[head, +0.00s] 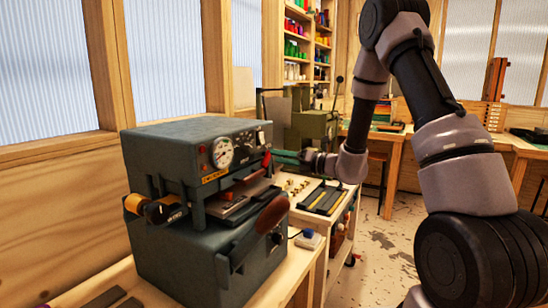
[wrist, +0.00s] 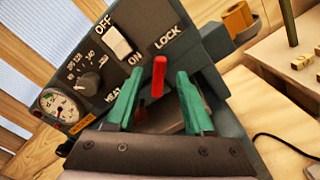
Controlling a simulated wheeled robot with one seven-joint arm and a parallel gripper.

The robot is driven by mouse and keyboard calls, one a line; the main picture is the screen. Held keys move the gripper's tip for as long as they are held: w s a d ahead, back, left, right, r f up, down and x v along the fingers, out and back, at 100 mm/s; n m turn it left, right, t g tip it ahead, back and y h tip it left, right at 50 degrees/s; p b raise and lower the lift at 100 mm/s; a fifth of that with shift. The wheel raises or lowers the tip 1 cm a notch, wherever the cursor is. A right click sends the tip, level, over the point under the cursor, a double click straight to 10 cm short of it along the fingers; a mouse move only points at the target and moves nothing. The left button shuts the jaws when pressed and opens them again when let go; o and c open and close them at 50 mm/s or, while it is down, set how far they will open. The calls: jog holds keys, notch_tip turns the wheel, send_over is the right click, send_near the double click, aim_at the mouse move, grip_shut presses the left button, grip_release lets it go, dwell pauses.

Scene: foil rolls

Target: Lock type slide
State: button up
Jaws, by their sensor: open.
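The dark grey-green press (head: 190,160) stands on the bench. A red lever (wrist: 158,77) sticks out of its front panel below the "LOCK" label; it also shows in the head view (head: 267,158). My gripper (wrist: 160,74) has two green fingers, spread apart, one on each side of the red lever in the wrist view. A gap shows on both sides, so the lever does not look gripped. In the head view my gripper (head: 281,156) reaches in from the right, close to the lever. The type slide is not clearly distinguishable in the press opening.
The panel carries a gauge (wrist: 58,105), a knob (wrist: 90,83) and a white on/off switch (wrist: 118,36). A brown-handled lever (head: 268,215) juts from the press front. A trolley (head: 325,215) with small brass pieces and a dark tray stands beside it.

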jog(key=v, duration=0.7)
jog(key=shift+s+d, duration=0.2)
jog(key=shift+d, duration=0.1)
jog(key=shift+r, duration=0.1)
jog(key=s+a+r+n+g+h, duration=0.1)
jog(key=s+a+r+n+g, duration=0.1)
jog(key=s+r+n+g, duration=0.45)
jog(key=s+a+r+n+g+h, duration=0.1)
jog(key=s+r+n+g+h, duration=0.15)
jog(key=s+n, duration=0.8)
jog(key=s+d+r+n+t+h, duration=0.3)
jog(key=s+d+n+h, duration=0.1)
jog(key=s+d+n, duration=0.1)
jog(key=s+d+r+n+t+h, duration=0.3)
jog(key=s+d+r+n+h, duration=0.1)
jog(key=d+n, duration=0.3)
jog(key=shift+s+d+r+n+h, duration=0.3)
jog(key=shift+s+d+h, duration=0.25)
jog(key=shift+d+h, duration=0.3)
